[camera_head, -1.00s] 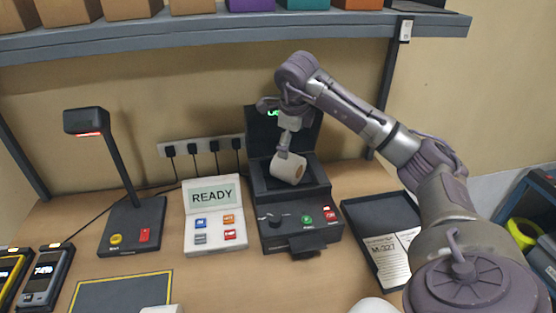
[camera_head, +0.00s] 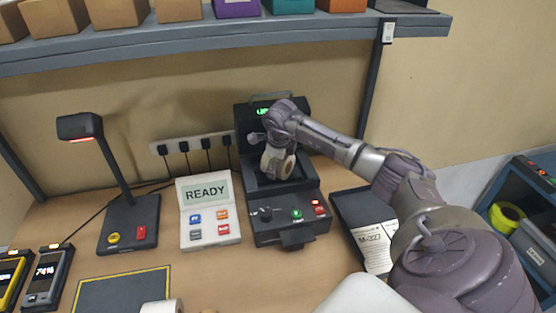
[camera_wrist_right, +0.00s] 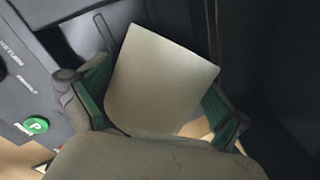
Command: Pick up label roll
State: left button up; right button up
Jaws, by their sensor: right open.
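A white label roll (camera_head: 276,164) with a brown core sits tilted in the open bay of the black label printer (camera_head: 297,216). My right gripper (camera_head: 279,150) is at the roll, partly covering it. In the right wrist view the pale roll (camera_wrist_right: 160,80) lies between the two green-padded fingers of my right gripper (camera_wrist_right: 155,92). The gripper is open around the roll; whether either pad touches it, I cannot tell. The underside of the roll is hidden. A second white roll (camera_head: 161,307) is cut off at the bottom edge of the head view. My left gripper is not in view.
A white READY panel (camera_head: 208,212) and a scanner on a stand (camera_head: 128,222) stand left of the printer. A dark tray (camera_head: 352,208) with a paper slip (camera_head: 374,246) lies right of it. A shelf (camera_head: 180,48) with boxes runs above. A yellow-edged mat (camera_head: 122,290) lies in front.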

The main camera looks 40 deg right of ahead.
jog(key=shift+r, duration=0.1)
jog(key=c, duration=1.1)
jog(key=shift+r, duration=0.1)
